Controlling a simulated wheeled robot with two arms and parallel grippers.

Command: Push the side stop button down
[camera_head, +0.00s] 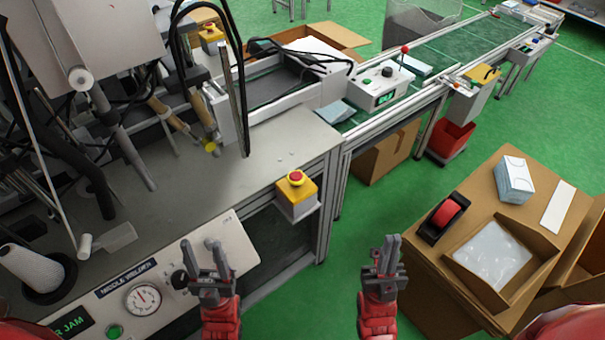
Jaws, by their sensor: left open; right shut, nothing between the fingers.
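The side stop button (296,178) is a red mushroom button on a yellow box (297,200) fixed to the side of the grey machine table, near its right corner. My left gripper (200,250) is open and empty, in front of the machine's control panel, below and left of the button. My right gripper (386,244) is shut and empty, over the green floor, below and right of the button. Neither gripper touches the button, and nothing covers it.
The control panel (85,314) has a gauge (143,299) and a green button. A cardboard box (560,175) with a tape dispenser (444,218) stands at right. A conveyor (450,45) runs to the back right. Green floor is clear between table and boxes.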

